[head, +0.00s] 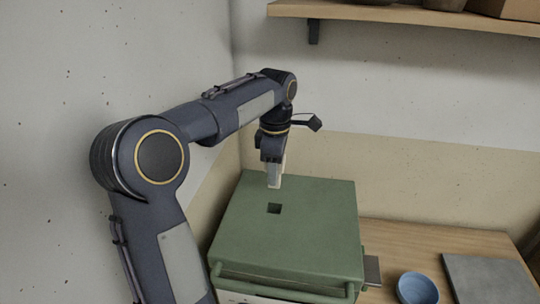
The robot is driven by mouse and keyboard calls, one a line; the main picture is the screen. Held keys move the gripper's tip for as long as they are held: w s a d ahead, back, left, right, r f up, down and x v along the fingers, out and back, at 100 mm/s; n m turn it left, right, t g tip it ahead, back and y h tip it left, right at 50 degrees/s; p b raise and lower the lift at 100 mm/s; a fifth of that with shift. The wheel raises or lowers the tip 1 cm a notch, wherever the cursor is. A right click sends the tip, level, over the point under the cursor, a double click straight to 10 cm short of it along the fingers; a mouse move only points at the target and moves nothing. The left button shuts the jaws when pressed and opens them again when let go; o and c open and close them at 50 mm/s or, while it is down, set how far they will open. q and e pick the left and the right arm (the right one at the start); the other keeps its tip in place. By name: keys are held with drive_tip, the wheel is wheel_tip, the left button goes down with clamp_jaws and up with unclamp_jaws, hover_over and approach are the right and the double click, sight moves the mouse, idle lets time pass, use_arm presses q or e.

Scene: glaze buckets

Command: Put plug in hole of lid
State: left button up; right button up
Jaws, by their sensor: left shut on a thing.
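The green lid (315,215) lies on top of a box-like container near the middle of the head view. My left gripper (273,178) is above the lid, a little behind the hole in the picture, pointing down. It is shut on a pale, narrow piece, the plug (275,184), whose lower end appears above the lid and apart from the hole. The gripper's fingers hide much of the plug. My right gripper is not in view.
A blue bowl (417,288) and a grey slab (487,278) are on the wooden table (400,236) right of the lid. A wall shelf (420,14) with items runs along the top right. Walls stand close at the left and back.

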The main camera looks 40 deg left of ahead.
use_arm(q)
drive_tip(key=shift+f+b, duration=0.3)
drive_tip(key=shift+f, duration=0.05)
drive_tip(key=shift+f+b, duration=0.65)
wheel_tip(320, 180, down, 5)
drive_tip(key=b, duration=0.4)
drive_tip(key=shift+f+b, duration=0.3)
drive_tip(key=shift+f, duration=0.2)
drive_tip(key=shift+f+b, duration=0.6)
drive_tip(key=shift+f, duration=0.15)
drive_tip(key=shift+f, duration=0.1)
